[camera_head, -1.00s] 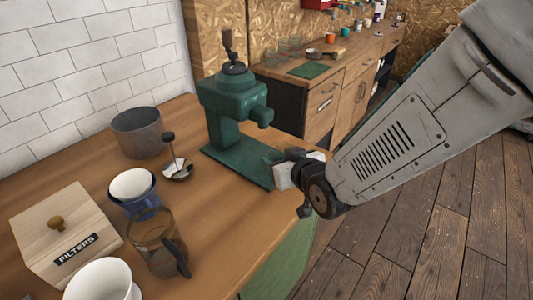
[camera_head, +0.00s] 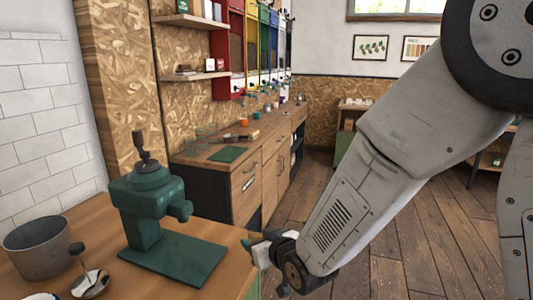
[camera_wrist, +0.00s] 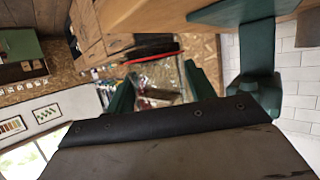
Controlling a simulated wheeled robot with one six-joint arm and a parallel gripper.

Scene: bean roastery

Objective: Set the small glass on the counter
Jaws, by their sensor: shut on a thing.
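My gripper (camera_head: 258,248) is beside the right edge of the near wooden counter (camera_head: 110,268), right of the green grinder. In the wrist view its two green fingers (camera_wrist: 158,88) stand on either side of a clear, see-through shape, the small glass (camera_wrist: 160,78), and are shut on it. The room shows through the glass, so its outline is hard to make out. In the head view I cannot pick out the glass at the gripper.
The green grinder (camera_head: 150,210) on its base plate stands close left of my gripper. A grey metal bin (camera_head: 38,248) is farther left. The back counter (camera_head: 222,160) holds a green mat (camera_head: 228,154), clear glasses (camera_head: 205,134) and an orange cup (camera_head: 243,122). Open floor lies right.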

